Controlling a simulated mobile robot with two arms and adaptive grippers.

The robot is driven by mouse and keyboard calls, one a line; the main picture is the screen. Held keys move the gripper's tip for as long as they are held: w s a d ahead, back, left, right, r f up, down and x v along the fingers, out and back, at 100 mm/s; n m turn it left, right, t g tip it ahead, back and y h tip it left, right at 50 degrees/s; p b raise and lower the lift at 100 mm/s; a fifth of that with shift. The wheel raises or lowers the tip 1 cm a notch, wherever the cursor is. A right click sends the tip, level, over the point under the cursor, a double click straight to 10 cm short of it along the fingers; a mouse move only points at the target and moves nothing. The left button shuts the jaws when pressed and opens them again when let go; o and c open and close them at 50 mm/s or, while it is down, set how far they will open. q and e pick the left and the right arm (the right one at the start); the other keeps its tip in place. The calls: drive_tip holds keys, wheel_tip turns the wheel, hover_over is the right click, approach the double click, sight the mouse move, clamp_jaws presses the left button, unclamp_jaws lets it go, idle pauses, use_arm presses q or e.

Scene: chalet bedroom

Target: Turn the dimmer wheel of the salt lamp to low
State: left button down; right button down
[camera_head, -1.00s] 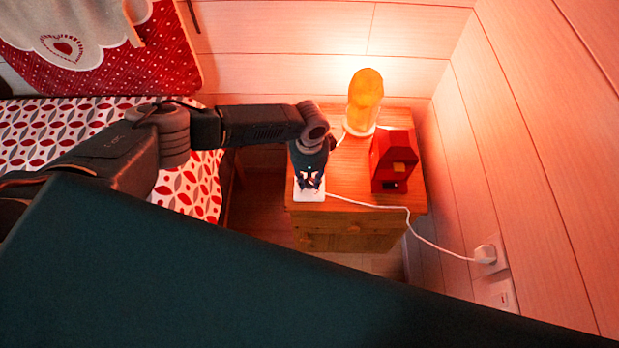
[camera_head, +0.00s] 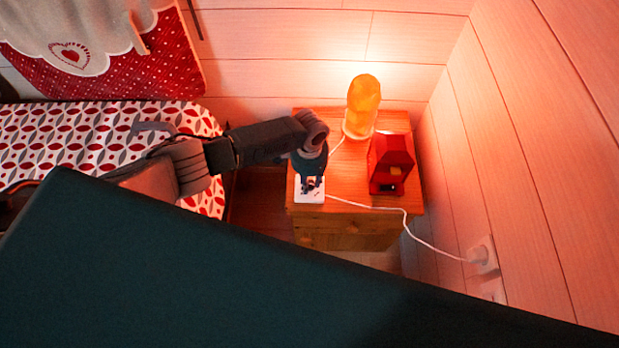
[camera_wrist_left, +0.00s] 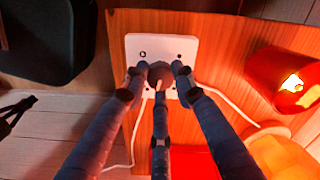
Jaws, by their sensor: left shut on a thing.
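The salt lamp (camera_head: 362,105) glows orange at the back of the wooden nightstand. Its dimmer is a flat white plate (camera_head: 301,196) near the nightstand's front left, with a white cord. The plate also shows in the left wrist view (camera_wrist_left: 185,50), with the round dark dimmer wheel (camera_wrist_left: 160,70) in its middle. My left gripper (camera_head: 311,185) points down over the plate. In the left wrist view its fingers (camera_wrist_left: 158,82) are closed around the wheel, hiding part of it. The wheel's setting cannot be read. My right gripper is not in view.
A red house-shaped object (camera_head: 390,162) stands on the nightstand (camera_head: 345,190), right of the dimmer. The cord runs to a wall plug (camera_head: 482,255) at the right. A bed with patterned cover (camera_head: 70,140) lies left. My own dark body fills the lower front.

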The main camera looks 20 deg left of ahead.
use_arm(q)
drive_tip(key=n+p, duration=0.1)
drive_tip(key=n, duration=0.2)
drive_tip(key=shift+r+n+p, duration=0.1)
drive_tip(key=shift+n+p, duration=0.3)
drive_tip(key=n+p, duration=0.1)
drive_tip(key=n, duration=0.2)
drive_tip(key=shift+n, duration=0.3)
drive_tip(key=n+p, duration=0.1)
drive_tip(key=n, duration=0.2)
drive_tip(key=shift+n+p, duration=0.3)
drive_tip(key=shift+p, duration=0.05)
drive_tip(key=n+p, duration=0.1)
drive_tip(key=n, duration=0.2)
drive_tip(key=shift+n, duration=0.3)
drive_tip(key=n, duration=0.3)
drive_tip(key=shift+n, duration=0.3)
drive_tip(key=n, duration=0.3)
drive_tip(key=shift+n+p, duration=0.3)
drive_tip(key=shift+p, duration=0.1)
drive_tip(key=n, duration=0.3)
drive_tip(key=shift+n, duration=2.1)
drive_tip(key=shift+w, duration=0.1)
